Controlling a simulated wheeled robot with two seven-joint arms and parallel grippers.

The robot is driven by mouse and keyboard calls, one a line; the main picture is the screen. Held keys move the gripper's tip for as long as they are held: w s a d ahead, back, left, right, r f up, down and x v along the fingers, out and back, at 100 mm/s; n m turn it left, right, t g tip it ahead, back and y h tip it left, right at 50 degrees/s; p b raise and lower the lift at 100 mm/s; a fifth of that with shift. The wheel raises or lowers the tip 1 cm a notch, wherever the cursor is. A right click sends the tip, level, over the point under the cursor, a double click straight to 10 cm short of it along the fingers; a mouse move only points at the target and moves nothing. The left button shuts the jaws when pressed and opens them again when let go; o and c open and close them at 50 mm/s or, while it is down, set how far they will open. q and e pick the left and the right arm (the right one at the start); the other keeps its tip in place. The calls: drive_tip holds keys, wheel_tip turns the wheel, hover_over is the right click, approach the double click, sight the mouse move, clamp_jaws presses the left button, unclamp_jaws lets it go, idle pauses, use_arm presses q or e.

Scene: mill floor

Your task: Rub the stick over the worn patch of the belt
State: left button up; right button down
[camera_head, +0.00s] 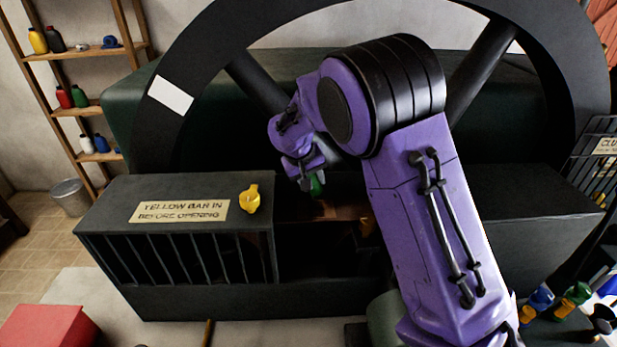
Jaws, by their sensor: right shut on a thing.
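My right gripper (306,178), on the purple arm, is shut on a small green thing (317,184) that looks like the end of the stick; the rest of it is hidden. It points down over an opening between the dark guard boxes. A brownish strip (325,209) shows in this opening just below the gripper and may be the belt. I cannot make out the worn patch or whether the stick touches the strip. My left gripper is not in view.
A large dark wheel (172,127) with a white mark stands behind. A barred guard box (110,198) carries a sign (180,211) and a yellow piece (250,199). Shelves with bottles (96,52) stand left, a red box (45,328) lower left, and coloured tools (571,300) lower right.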

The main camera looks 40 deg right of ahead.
sight(313, 193)
drive_tip(key=shift+s+a+r, duration=0.2)
drive_tip(key=shift+s+a, duration=0.7)
drive_tip(key=shift+a, duration=0.05)
drive_tip(key=shift+s+a, duration=0.65)
drive_tip(key=shift+s, duration=0.25)
drive_tip(key=shift+s+d+r, duration=0.1)
drive_tip(key=shift+s+d, duration=0.2)
drive_tip(key=shift+s, duration=0.5)
drive_tip(key=shift+w+d+r, duration=0.1)
drive_tip(key=shift+w+d, duration=1.1)
drive_tip(key=shift+w, duration=0.2)
drive_tip(key=shift+w+d+r, duration=0.1)
drive_tip(key=shift+w+d, duration=1.05)
drive_tip(key=shift+w, duration=0.25)
drive_tip(key=shift+r, duration=0.1)
